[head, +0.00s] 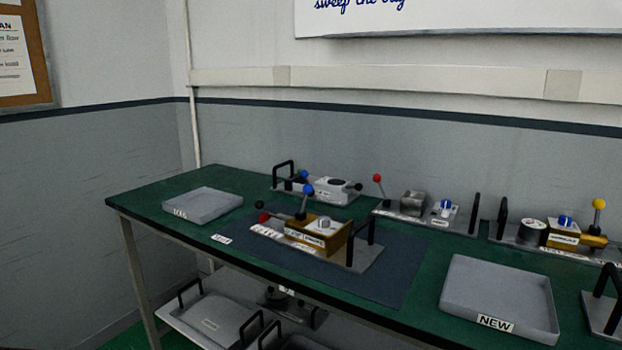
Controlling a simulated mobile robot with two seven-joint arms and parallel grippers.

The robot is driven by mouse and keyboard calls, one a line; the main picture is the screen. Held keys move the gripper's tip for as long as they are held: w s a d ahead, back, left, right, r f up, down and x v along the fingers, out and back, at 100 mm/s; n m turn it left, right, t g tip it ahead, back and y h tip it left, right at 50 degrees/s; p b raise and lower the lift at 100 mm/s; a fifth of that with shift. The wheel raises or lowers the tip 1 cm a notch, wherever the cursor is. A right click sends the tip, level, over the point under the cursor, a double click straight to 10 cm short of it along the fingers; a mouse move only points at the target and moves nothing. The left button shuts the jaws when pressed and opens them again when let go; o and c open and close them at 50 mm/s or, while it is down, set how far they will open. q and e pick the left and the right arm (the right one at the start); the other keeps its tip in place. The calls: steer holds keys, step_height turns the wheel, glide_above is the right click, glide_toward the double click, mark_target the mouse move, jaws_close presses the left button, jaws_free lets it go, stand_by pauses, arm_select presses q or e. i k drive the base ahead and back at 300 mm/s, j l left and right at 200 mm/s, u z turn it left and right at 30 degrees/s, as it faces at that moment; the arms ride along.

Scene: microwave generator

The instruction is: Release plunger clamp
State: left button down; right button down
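On the blue-grey mat (399,278) on the green table stands a unit on a grey plate (371,260) with black handles. It carries a gold block (332,242) with a small silver knob (323,223) on top. A lever with a blue ball (308,189) stands up on its left side. A dark red knob (263,217) sticks out low at its left end. Which part is the plunger clamp, and whether it is clamped, I cannot tell at this size. Neither of my grippers is in view.
A grey tray (208,218) lies at the table's left end, and a grey tray labelled NEW (498,258) at the front right. Other units with blue (304,174), red (377,178) and yellow (599,204) ball levers line the back. More handled plates sit on a shelf below.

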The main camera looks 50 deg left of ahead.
mark_target(308, 189)
steer(key=k+j+z, duration=0.1)
steer(key=j, duration=0.3)
steer(key=k+j+z, duration=0.1)
steer(key=j, duration=0.25)
steer(key=k+j+z, duration=0.25)
steer(key=k+j, duration=0.15)
steer(key=j, duration=0.3)
steer(key=k+j, duration=0.2)
steer(key=j, duration=0.15)
steer(key=k+j, duration=0.15)
steer(key=j, duration=0.2)
steer(key=k+j, duration=0.2)
steer(key=j, duration=0.15)
steer(key=k+j, duration=0.15)
steer(key=j, duration=0.2)
